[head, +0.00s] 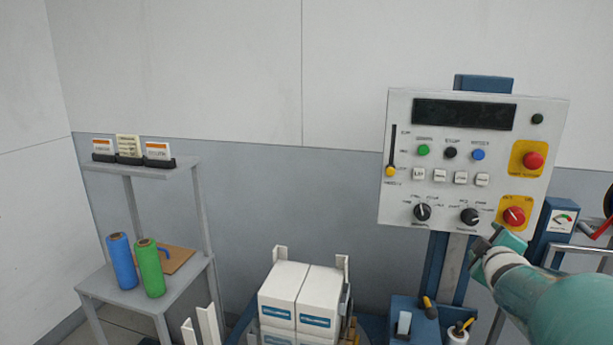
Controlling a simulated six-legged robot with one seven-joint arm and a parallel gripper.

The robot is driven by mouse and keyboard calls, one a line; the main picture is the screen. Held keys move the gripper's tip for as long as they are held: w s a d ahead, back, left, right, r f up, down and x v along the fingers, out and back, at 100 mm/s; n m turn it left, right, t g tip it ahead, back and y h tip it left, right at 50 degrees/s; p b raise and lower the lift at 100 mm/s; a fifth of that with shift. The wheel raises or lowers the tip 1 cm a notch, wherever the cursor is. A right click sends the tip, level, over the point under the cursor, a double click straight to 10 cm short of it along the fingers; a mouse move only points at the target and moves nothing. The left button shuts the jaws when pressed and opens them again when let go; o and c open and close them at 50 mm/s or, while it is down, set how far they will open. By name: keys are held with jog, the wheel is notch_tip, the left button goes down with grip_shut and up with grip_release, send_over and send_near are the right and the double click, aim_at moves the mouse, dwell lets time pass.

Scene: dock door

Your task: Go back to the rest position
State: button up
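My gripper (487,243) is at the right, at the end of my teal arm, which comes in from the lower right. It appears just below the lower right part of the white control panel (400,120). The red rotary switch (513,216) on its yellow plate shows just above it. I cannot tell whether the gripper touches the panel. Its fingers are small and dark here, and their opening is not clear. No held thing is visible.
A blue post (452,270) carries the panel. White boxes (287,290) are stacked at the lower middle. A grey shelf unit (190,215) with a blue roll (121,262) and a green roll (150,268) stands left. A blue gauge box (553,228) and metal rails are near my arm.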

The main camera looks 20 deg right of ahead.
jog(key=s+a+f+m+g+y, duration=0.1)
jog(key=a+m+g+y, duration=0.15)
jog(key=a, duration=0.85)
jog(key=s+a+f+m+g+y, duration=0.1)
jog(key=s+a+f+m+y, duration=0.15)
jog(key=a, duration=0.85)
jog(key=s+a+f+g+y, duration=0.2)
jog(key=s+a, duration=0.3)
jog(key=a, duration=0.3)
jog(key=s+a+f+g+y, duration=0.1)
jog(key=s+a+f+y, duration=0.1)
jog(key=s+a, duration=0.4)
jog(key=shift+s+a+m+g, duration=0.15)
jog(key=shift+a+m+g, duration=0.25)
jog(key=shift+a, duration=0.85)
